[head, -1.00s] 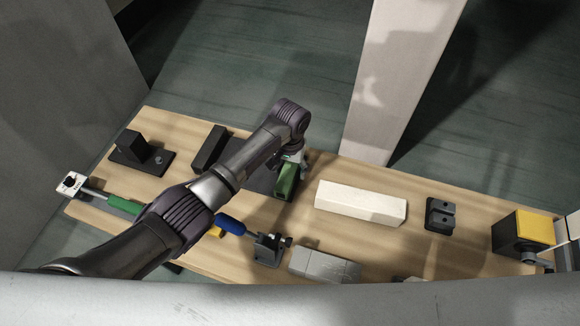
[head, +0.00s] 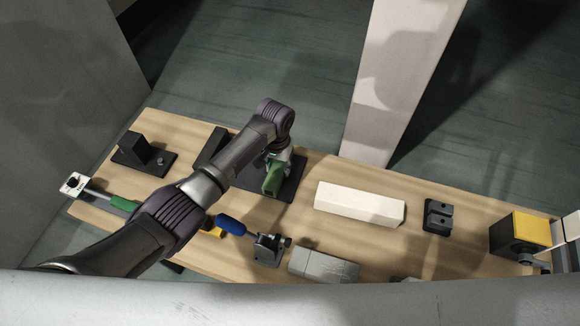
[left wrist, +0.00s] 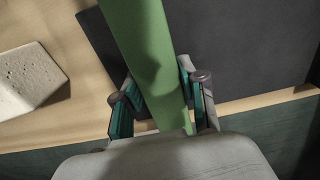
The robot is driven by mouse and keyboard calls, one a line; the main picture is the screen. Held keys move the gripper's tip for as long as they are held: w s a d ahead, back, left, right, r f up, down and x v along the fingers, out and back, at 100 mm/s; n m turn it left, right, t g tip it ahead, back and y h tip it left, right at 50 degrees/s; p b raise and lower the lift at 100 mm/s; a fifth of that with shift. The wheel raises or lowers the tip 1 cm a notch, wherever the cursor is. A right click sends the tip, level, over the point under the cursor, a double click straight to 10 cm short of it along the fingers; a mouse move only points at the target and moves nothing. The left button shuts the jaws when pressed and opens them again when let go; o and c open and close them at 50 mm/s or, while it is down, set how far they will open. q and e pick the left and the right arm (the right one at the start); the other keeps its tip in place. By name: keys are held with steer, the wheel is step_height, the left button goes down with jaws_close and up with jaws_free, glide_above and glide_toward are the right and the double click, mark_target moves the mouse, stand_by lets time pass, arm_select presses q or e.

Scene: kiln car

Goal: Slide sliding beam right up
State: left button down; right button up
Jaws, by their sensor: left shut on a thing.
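A green bar (head: 273,180), which I take for the sliding beam, stands over a dark plate (head: 289,189) on the wooden board. My left gripper (head: 279,158) reaches it from above and is shut on it. In the left wrist view the green bar (left wrist: 148,55) runs between the two fingers of my left gripper (left wrist: 159,92), with the dark plate (left wrist: 230,50) behind it. My arm hides part of the plate in the head view. My right gripper is not in view.
A cream block (head: 360,204) lies right of the plate. A black bracket (head: 438,216) and a yellow-topped box (head: 522,233) stand farther right. A blue-handled clamp (head: 230,224) and a grey block (head: 323,266) are near the front. A pale post (head: 392,80) rises behind the board.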

arm_select(q)
steer(key=w+a, duration=0.1)
steer(key=a, duration=0.2)
steer(key=w+a, duration=0.1)
steer(key=a, duration=0.2)
steer(key=w+a, duration=0.1)
steer(key=a, duration=0.2)
steer(key=shift+w+a+p, duration=0.1)
steer(key=shift+a+p, duration=0.25)
steer(key=c, duration=0.6)
jaws_free()
steer(key=shift+c, duration=0.2)
steer(key=shift+r, duration=0.1)
step_height(320, 180, up, 12)
